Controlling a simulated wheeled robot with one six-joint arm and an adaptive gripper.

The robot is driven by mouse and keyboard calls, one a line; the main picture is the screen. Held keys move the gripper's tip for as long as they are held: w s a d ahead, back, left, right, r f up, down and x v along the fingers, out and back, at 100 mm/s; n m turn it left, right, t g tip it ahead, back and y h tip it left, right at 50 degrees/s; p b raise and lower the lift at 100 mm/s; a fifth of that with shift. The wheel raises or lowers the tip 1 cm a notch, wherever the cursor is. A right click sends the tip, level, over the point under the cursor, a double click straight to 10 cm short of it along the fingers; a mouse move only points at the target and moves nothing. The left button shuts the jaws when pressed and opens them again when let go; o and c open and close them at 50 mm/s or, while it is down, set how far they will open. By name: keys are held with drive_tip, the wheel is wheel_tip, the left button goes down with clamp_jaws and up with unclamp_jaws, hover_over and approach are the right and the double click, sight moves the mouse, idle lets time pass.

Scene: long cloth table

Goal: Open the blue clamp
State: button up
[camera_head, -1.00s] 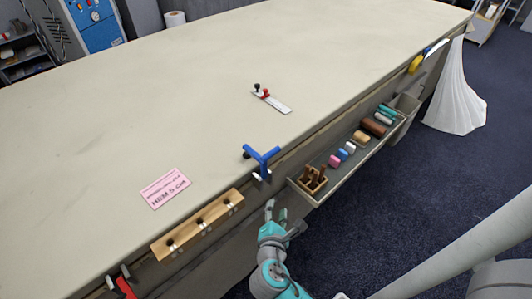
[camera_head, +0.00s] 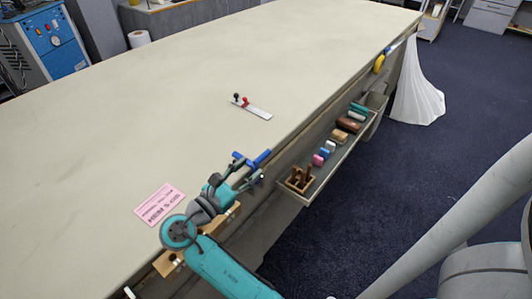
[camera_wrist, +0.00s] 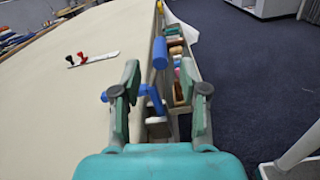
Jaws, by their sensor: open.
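The blue clamp (camera_head: 263,157) sits at the table's front edge, with its blue handle standing above the cloth top. In the wrist view the blue clamp (camera_wrist: 160,52) lies ahead, between and a little beyond my fingers, and its lower part is partly hidden by the left finger. My gripper (camera_head: 250,172) is at the table edge, close beside the clamp. In the wrist view my gripper (camera_wrist: 163,95) is open, with a wide gap between its fingers and nothing clearly held. I cannot tell whether a finger touches the clamp.
A tray (camera_head: 318,178) with several coloured rolls hangs along the table's front side. A pink card (camera_head: 159,205) lies on the table (camera_head: 110,120) near my arm. A ruler with small knobs (camera_head: 252,107) lies farther back. A wooden rail (camera_head: 168,264) is partly behind my arm. Most of the tabletop is clear.

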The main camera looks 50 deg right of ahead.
sight(261, 158)
drive_tip(key=d, duration=0.8)
drive_tip(key=shift+w+d, duration=0.15)
drive_tip(key=shift+d, duration=0.2)
clamp_jaws()
